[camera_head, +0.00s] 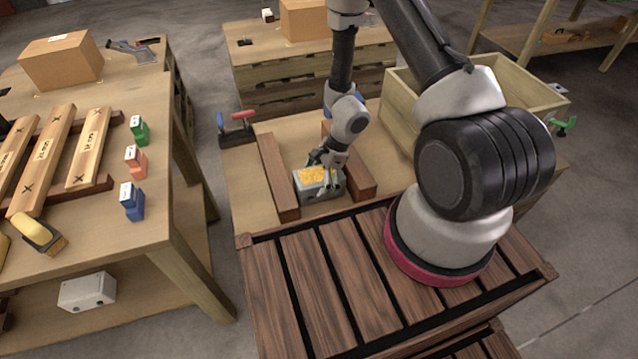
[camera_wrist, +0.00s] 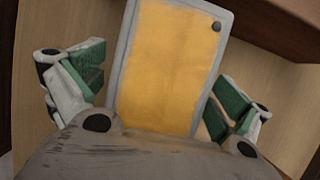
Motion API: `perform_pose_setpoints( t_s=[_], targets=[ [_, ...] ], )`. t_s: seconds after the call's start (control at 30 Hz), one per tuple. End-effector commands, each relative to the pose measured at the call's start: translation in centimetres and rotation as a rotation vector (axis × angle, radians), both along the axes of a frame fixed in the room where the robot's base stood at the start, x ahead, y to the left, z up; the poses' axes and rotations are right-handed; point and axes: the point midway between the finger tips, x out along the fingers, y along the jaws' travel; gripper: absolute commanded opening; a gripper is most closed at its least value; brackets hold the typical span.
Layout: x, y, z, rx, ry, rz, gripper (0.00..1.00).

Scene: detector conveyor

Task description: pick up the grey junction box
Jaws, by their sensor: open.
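A grey box with a yellow-orange top panel (camera_head: 309,195) sits on the wooden table between two brown wooden rails. In the wrist view, the grey-rimmed box (camera_wrist: 170,60) fills the middle, with a dark screw at one top corner. My gripper (camera_head: 326,172) is just over the box, pointing down. In the wrist view, the green-padded fingers of my gripper (camera_wrist: 160,80) are spread, one on each side of the box. The box's near end is hidden in the wrist view.
Brown rails stand close on the left (camera_head: 278,178) and right (camera_head: 352,172). A wooden bin (camera_head: 400,105) is at the right. A clamp with red and blue handles (camera_head: 237,128) is behind. A pale box (camera_head: 87,291) lies on the left bench's lower shelf.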

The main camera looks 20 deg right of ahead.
Motion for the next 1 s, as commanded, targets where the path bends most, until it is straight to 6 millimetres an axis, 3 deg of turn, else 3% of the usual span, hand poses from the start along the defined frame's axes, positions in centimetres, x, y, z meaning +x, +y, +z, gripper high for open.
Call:
perform_pose_setpoints(
  t_s=[0.13, 0.6, 1.0],
  targets=[
    [0.0, 0.0, 0.03, 0.0, 0.0, 0.0, 0.98],
    [-0.01, -0.01, 0.06, 0.0, 0.0, 0.001, 0.13],
    [0.05, 0.03, 0.81, 0.001, -0.002, 0.001, 0.11]
  ],
)
